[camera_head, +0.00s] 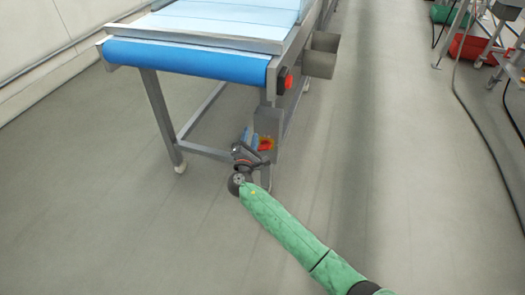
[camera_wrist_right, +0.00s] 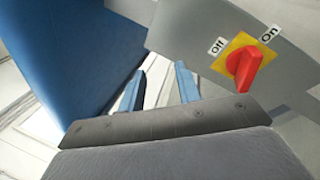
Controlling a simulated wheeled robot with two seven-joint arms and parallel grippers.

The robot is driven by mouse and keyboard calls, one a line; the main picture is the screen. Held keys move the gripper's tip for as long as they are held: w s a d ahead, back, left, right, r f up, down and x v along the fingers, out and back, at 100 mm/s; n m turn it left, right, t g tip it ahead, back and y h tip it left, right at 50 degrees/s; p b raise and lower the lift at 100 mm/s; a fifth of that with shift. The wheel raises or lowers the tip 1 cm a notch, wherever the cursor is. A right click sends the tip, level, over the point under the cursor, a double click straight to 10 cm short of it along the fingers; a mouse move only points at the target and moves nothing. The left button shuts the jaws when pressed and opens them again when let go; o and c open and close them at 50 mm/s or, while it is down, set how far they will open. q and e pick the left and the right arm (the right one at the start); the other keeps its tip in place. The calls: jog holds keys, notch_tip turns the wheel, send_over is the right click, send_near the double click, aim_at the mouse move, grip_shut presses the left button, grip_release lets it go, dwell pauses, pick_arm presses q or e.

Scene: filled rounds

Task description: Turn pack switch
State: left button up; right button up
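The pack switch (camera_wrist_right: 246,66) is a red knob on a yellow square plate, fixed to a grey metal panel. "Off" and "On" labels sit along the plate's upper edges, Off to the left and On to the right. I cannot tell which label the knob points to. In the head view the switch (camera_head: 265,144) is small, low on the conveyor's near right leg. My right gripper (camera_head: 249,138) is just left of it. In the wrist view its two blue fingers (camera_wrist_right: 160,72) are apart with nothing between them, left of the knob and not touching it. My left gripper is out of view.
A conveyor (camera_head: 185,56) with a blue belt end stands above the switch. A red button (camera_head: 285,82) is on its right corner. A dark cable (camera_head: 470,120) lies at far right.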

jog(key=g, duration=0.2)
send_near(263, 150)
jog(key=w+a+r, duration=0.2)
jog(key=w+a, duration=0.1)
jog(key=shift+d+f+m+g+h, duration=0.5)
jog(key=shift+d+f+m+h, duration=0.45)
jog(key=shift+m+h, duration=0.6)
jog(key=shift+x, duration=3.45)
jog(key=shift+s+d+r, duration=0.1)
jog(key=shift+d, duration=0.1)
grip_shut()
